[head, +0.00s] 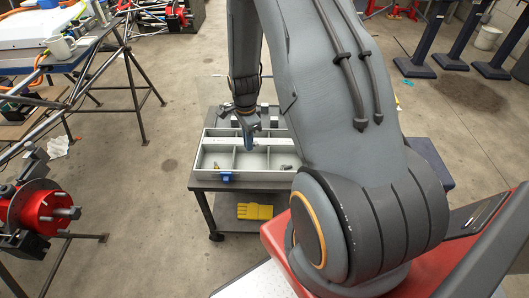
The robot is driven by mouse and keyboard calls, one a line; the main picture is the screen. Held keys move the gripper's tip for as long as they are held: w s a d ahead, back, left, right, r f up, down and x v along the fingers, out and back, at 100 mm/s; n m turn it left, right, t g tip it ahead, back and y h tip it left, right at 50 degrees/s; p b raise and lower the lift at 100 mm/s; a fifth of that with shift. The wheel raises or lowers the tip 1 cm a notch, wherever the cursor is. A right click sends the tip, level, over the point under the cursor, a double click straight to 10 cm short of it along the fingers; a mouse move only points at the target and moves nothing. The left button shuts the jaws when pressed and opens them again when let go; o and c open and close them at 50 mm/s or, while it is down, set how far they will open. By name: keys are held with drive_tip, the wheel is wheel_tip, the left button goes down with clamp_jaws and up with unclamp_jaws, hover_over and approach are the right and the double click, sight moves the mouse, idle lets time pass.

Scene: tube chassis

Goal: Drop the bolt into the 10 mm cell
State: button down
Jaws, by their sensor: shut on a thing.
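A light grey sorting tray (205,152) with several divided cells lies on a small dark table (205,186) in the middle of the head view. My gripper (248,138) points down over the middle of the tray, near its lengthwise divider. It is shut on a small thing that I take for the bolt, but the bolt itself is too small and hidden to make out. The front middle cell below the gripper looks empty. Small parts lie in the front left cell (216,166) and the front right cell (287,167). I cannot read any size label, so I cannot tell which cell is the 10 mm one.
A blue clip (227,177) sits on the tray's front wall. A red hub (45,206) stands at the left, and a tube frame (125,60) at the upper left. My arm hides the tray's right side.

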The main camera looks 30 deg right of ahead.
drive_tip(key=shift+f+b, duration=1.45)
drive_tip(key=shift+f, duration=1.05)
drive_tip(key=c, duration=1.8)
unclamp_jaws()
drive_tip(key=shift+c, duration=0.2)
wheel_tip(320, 180, up, 7)
drive_tip(key=shift+r+b, duration=0.15)
drive_tip(key=shift+b, duration=0.45)
drive_tip(key=shift+r, duration=0.3)
